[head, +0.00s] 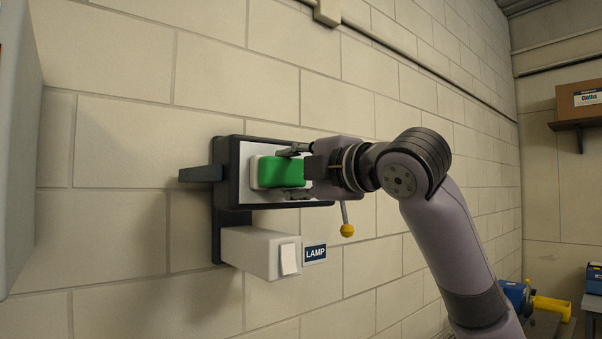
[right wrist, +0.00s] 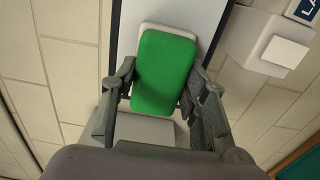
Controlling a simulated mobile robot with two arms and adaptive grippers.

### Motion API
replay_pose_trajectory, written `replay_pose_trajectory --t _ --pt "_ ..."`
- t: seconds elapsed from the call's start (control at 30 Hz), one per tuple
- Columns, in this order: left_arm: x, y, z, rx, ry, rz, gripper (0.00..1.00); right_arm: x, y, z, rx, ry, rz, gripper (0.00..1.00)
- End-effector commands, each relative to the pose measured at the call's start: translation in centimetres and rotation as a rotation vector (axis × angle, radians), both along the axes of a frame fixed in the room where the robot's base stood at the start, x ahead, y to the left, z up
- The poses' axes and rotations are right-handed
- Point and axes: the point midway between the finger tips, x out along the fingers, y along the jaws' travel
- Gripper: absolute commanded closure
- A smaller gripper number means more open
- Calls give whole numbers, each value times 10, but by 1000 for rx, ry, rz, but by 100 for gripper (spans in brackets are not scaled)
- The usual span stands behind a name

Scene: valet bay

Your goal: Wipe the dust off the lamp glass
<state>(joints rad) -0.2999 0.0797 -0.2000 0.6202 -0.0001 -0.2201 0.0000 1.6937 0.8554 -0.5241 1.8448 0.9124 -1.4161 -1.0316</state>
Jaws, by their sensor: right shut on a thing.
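The lamp glass (head: 245,160) is a pale panel in a dark frame (head: 228,142) on the block wall. My right gripper (head: 292,172) is in front of it, shut on a green block with a white pad (head: 268,171). The pad side faces the glass and looks to be against or very near it; I cannot tell if it touches. In the right wrist view the green block (right wrist: 163,72) sits between the two fingers, with the pale glass (right wrist: 205,20) behind it. No dust can be made out on the visible glass. My left gripper is not in view.
A white box (head: 258,250) with a switch (head: 288,259) and a "LAMP" label (head: 315,254) is below the lamp. A lever with a yellow knob (head: 347,230) hangs beside it. A grey cabinet edge (head: 18,140) stands at left. A cardboard box (head: 580,100) sits on a shelf at far right.

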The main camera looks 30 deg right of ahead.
Motion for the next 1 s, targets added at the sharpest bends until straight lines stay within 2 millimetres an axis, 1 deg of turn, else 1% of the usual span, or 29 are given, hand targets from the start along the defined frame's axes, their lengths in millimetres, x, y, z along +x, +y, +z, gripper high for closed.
replay_pose_trajectory --t 0.23,0.5,0.6,0.9,1.0 --pt "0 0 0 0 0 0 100 -1 10 0 -1 0 2 81" --pt "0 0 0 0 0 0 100 -4 34 0 -1 0 4 81" --pt "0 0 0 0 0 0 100 -5 39 0 -1 -1 1 81" --pt "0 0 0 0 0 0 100 -5 39 0 0 0 -1 81" --pt "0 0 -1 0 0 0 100 -11 38 0 1 -2 0 81"
